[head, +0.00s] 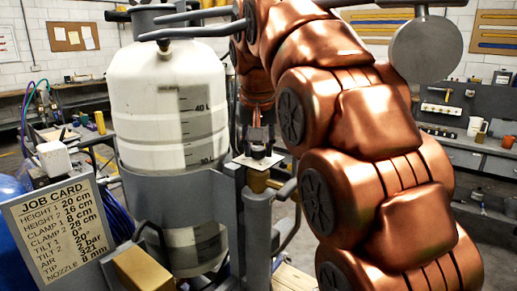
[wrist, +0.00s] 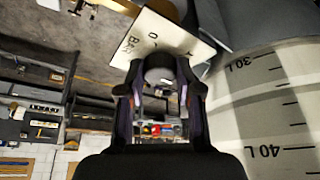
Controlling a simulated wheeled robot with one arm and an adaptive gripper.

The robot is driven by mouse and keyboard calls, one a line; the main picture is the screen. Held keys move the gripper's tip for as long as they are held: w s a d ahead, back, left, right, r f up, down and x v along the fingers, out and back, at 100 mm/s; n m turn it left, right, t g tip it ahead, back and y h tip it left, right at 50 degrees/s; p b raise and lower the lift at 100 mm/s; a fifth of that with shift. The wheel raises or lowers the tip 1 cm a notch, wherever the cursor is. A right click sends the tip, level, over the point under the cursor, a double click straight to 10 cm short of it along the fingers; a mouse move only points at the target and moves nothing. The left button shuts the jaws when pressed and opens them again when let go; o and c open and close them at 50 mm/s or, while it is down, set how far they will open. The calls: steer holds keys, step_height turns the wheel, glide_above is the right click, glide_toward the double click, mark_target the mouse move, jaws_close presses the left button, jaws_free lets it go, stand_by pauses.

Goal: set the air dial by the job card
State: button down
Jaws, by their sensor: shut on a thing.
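The job card (head: 57,230) stands at the lower left in the head view. Its slanted air line appears to read 2 bar. My gripper (wrist: 160,95) is shut on the dial's grey round knob (wrist: 159,74), one finger on each side. The knob's pointer cannot be made out.
The white tank (head: 165,105) with litre marks stands close left of my gripper; it also fills the right of the wrist view (wrist: 275,110). A grey frame (head: 232,210) surrounds its base. A workbench (head: 475,150) with tools stands behind at right. My copper arm hides the middle.

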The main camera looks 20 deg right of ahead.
steer(key=m+g+h, duration=0.1)
steer(key=m, duration=0.3)
steer(key=shift+a+p, duration=0.1)
steer(key=shift+p, duration=0.2)
steer(key=shift+w+a+r+m+g+h+p, duration=0.1)
steer(key=shift+m+g+h+p, duration=0.45)
steer(key=shift+m, duration=1.05)
steer(key=shift+t, duration=0.25)
steer(key=c, duration=0.8)
jaws_free()
steer(key=shift+o, duration=0.2)
